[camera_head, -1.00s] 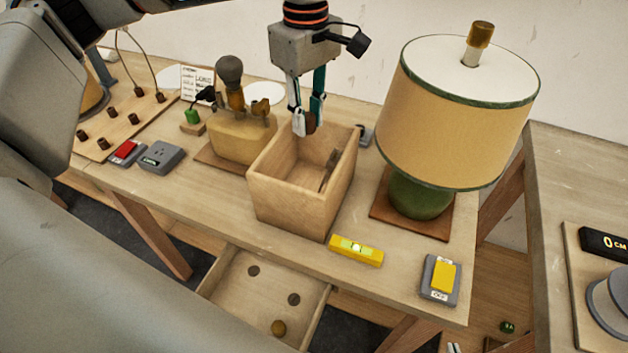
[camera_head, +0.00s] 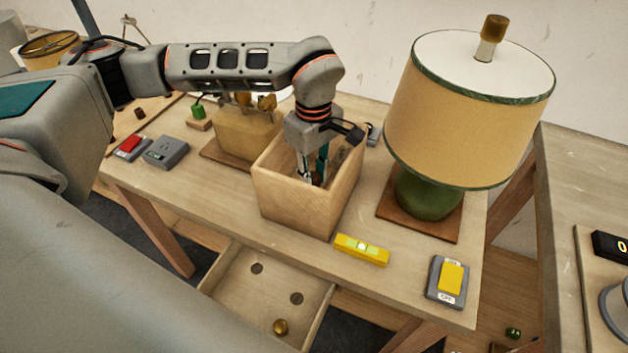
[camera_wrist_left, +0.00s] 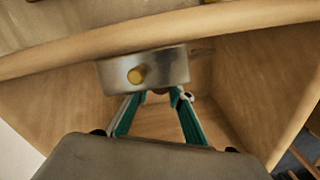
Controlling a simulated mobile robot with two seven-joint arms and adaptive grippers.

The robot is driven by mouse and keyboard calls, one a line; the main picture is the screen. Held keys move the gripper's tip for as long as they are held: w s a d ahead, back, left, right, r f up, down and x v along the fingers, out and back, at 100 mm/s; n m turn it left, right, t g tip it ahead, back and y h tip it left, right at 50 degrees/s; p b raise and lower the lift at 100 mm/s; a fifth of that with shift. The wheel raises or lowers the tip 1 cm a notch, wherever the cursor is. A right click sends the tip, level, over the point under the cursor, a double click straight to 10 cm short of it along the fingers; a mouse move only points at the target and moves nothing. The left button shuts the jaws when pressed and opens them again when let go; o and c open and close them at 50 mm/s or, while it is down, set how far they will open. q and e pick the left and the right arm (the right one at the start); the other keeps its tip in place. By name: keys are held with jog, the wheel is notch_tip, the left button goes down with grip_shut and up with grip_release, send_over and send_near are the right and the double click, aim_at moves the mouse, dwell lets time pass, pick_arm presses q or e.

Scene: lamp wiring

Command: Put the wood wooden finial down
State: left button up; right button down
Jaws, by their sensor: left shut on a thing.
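My left gripper (camera_head: 314,180) points down inside the open wooden box (camera_head: 294,205), below its rim. It is shut on the small brown wooden finial (camera_head: 318,178), which shows only partly between the fingertips. In the left wrist view the fingers (camera_wrist_left: 157,95) come together with a bit of brown at their tips, and the box walls surround them. Whether the finial touches the box floor is hidden. My right gripper is not in view.
A grey metal piece with a brass knob (camera_wrist_left: 143,69) lies by the fingertips in the wrist view. The green lamp (camera_head: 430,196) with its wide shade stands right of the box. A yellow level (camera_head: 362,250) and a yellow switch (camera_head: 448,281) lie in front. The drawer (camera_head: 265,292) is open.

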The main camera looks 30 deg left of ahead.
aim_at(314, 175)
pick_arm(q)
jog(key=shift+f, duration=0.95)
jog(key=shift+f, duration=0.15)
jog(key=o, duration=1)
jog(key=shift+c, duration=0.2)
notch_tip(314, 175, up, 12)
jog(key=shift+r+p, duration=0.15)
jog(key=shift+p, duration=0.35)
